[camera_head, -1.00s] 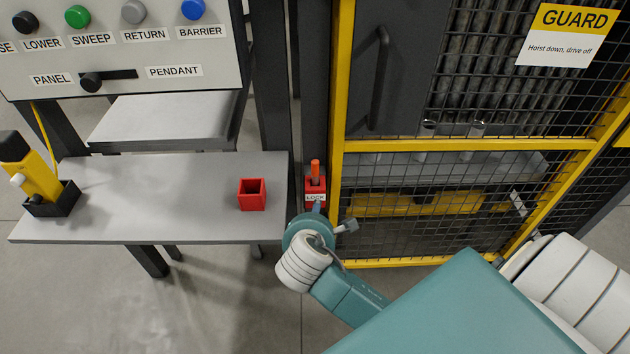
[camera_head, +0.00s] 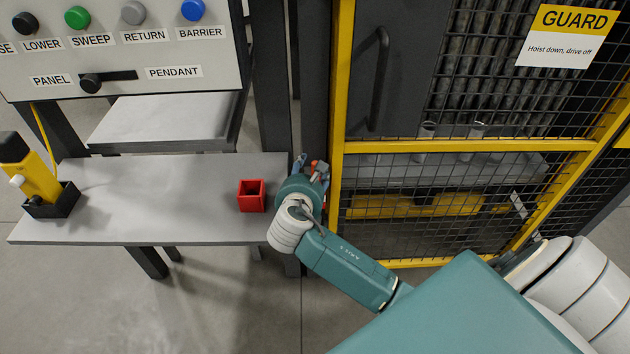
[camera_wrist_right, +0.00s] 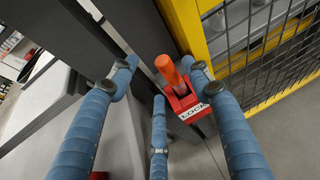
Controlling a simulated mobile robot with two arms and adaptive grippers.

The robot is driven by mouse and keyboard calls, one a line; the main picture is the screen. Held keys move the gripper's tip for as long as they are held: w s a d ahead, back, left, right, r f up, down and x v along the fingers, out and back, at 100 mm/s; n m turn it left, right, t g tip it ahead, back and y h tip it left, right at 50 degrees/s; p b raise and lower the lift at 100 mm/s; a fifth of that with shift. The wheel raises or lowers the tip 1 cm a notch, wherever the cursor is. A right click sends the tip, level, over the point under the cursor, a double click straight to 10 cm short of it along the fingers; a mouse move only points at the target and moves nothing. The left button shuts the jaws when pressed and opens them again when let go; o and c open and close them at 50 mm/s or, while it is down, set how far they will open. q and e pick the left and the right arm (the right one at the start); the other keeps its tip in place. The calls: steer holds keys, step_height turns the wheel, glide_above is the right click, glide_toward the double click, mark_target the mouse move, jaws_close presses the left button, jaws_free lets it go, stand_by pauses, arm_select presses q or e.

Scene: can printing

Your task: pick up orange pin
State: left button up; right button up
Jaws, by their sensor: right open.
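The orange pin (camera_wrist_right: 168,70) stands in the red block labelled LOCK (camera_wrist_right: 193,112), on the dark post beside the yellow guard frame. In the head view only a bit of the orange pin (camera_head: 314,163) shows, between the fingers and largely hidden by my gripper. My right gripper (camera_head: 310,167) is open at the lock. In the right wrist view its blue fingers (camera_wrist_right: 161,80) are spread, with the pin between their tips and nearer the right finger. I cannot tell whether that finger touches the pin or block. My left gripper is not in view.
The yellow guard frame (camera_head: 337,110) with mesh is close on the right of my gripper. A grey table (camera_head: 165,195) on the left carries an open red box (camera_head: 252,197) and a yellow pendant (camera_head: 30,168) in a black holder. A button panel (camera_head: 130,60) is above.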

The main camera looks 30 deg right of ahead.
steer(key=x, duration=0.4)
steer(key=shift+d+f, duration=0.1)
steer(key=shift+f, duration=0.25)
steer(key=shift+r, duration=0.1)
jaws_close()
